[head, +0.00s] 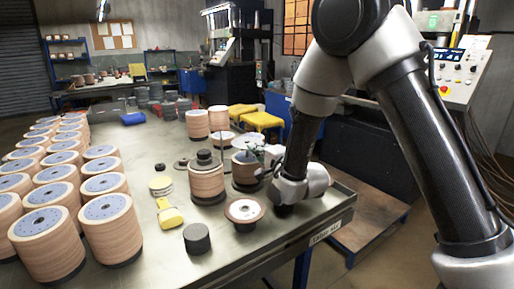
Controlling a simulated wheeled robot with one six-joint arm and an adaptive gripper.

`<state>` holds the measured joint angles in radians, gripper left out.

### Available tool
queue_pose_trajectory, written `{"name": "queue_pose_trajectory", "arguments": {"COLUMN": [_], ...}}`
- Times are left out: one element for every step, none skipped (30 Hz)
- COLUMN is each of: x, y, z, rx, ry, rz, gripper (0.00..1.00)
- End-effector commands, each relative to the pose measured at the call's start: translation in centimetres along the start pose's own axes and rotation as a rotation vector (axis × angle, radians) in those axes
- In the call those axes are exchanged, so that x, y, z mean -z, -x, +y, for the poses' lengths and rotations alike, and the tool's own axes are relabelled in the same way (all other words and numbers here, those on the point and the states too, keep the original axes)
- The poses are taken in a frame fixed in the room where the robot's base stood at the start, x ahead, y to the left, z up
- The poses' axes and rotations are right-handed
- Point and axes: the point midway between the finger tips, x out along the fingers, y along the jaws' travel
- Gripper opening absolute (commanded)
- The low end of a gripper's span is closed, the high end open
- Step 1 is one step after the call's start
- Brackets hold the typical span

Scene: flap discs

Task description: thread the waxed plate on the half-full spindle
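I cannot tell for sure which piece is the waxed plate or which stack is the half-full spindle. A stack (246,178) with a dark base and reddish-brown upper part stands mid-table, with small parts of my gripper (262,163) at its upper right. The fingers are small and partly hidden by my wrist, so I cannot see whether they hold anything. A low stack (244,211) with a pale centre stands in front of it. A taller tan stack (207,184) with dark round pieces on top stands to its left. Thin pale and yellow discs (160,186) lie further left.
Rows of tan stacks with blue-grey tops (103,208) fill the table's left side. A yellow object (169,213) and a dark cylinder (197,238) lie near the front. More tan stacks (197,124) stand behind. The metal table (150,262) has bare room at the front.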

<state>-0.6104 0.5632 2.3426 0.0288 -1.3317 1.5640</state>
Motion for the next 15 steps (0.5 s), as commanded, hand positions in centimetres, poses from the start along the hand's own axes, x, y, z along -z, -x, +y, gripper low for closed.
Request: {"name": "queue_pose_trajectory", "arguments": {"x": [0.0, 0.0, 0.0, 0.0, 0.0, 0.0, 0.0, 0.0, 0.0, 0.0, 0.0, 0.0, 0.0, 0.0, 0.0], "y": [-0.01, -0.01, -0.01, -0.01, -0.01, -0.01, -0.01, -0.01, -0.01, -0.01, -0.01, -0.01, -0.01, -0.01, -0.01], "z": [0.15, 0.22, 0.31, 0.38, 0.45, 0.54, 0.6, 0.67, 0.75, 0.8, 0.85, 0.88, 0.89, 0.9, 0.89], "rx": [0.0, 0.0, 0.0, 0.0, 0.0, 0.0, 0.0, 0.001, 0.001, 0.001, 0.001, 0.001, 0.001, 0.001, 0.001], "ry": [0.0, 0.0, 0.0, 0.0, 0.0, 0.0, 0.0, 0.0, 0.0, 0.0, 0.0, 0.0, 0.0, 0.0, 0.0], "rz": [0.0, 0.0, 0.0, 0.0, 0.0, 0.0, 0.0, 0.0, 0.0, 0.0, 0.0, 0.0, 0.0, 0.0, 0.0], "gripper": [0.0, 0.0, 0.0, 0.0, 0.0, 0.0, 0.0, 0.0, 0.0, 0.0, 0.0, 0.0, 0.0, 0.0, 0.0]}}
